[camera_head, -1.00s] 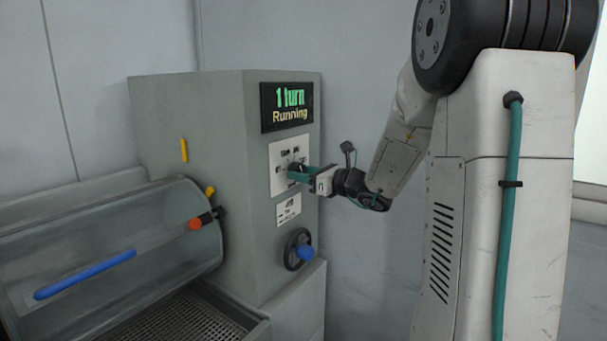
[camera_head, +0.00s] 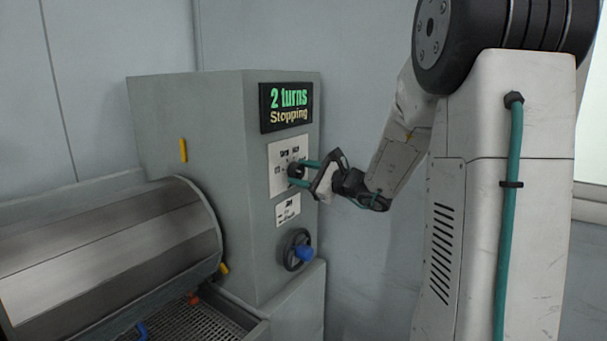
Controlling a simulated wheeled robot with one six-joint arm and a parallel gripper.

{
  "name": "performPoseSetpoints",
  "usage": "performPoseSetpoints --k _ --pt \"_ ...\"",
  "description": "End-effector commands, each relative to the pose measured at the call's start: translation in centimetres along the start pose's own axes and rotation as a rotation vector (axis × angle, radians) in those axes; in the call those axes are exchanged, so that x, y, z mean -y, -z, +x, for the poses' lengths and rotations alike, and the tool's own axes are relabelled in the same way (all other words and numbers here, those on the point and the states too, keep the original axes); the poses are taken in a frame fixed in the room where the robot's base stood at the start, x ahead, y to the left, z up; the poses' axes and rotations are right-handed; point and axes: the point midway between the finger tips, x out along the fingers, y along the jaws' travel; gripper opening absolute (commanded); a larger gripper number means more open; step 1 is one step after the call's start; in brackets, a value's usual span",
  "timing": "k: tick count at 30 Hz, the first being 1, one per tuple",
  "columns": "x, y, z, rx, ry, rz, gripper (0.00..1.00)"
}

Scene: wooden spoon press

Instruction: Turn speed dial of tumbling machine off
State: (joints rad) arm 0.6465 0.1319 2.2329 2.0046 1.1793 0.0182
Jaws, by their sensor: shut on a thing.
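The tumbling machine (camera_head: 220,130) is a grey cabinet with a drum at its left. Below the display, the speed dial (camera_head: 293,170) sits on a white labelled plate (camera_head: 276,178). My gripper (camera_head: 299,173) reaches in from the right with its two teal fingers shut on the dial, one above the other. The fingers hide most of the dial, so its pointer cannot be read.
A handwheel with a blue knob (camera_head: 306,253) sits below the dial. The drum (camera_head: 110,245) shows a closed metal side above a grated tray (camera_head: 200,322). A yellow handle (camera_head: 183,150) is on the cabinet's side. The wall right of the machine is clear.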

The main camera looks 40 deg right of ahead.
Motion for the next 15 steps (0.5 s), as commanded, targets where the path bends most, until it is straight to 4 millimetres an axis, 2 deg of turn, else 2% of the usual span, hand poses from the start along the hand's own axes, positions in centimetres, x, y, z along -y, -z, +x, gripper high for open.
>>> performPoseSetpoints --k 6,15 --pt "0.11 0.11 -0.08 -0.003 0.002 -0.125 0.20" --pt "0.12 0.11 -0.08 -0.003 0.002 -0.206 0.20"
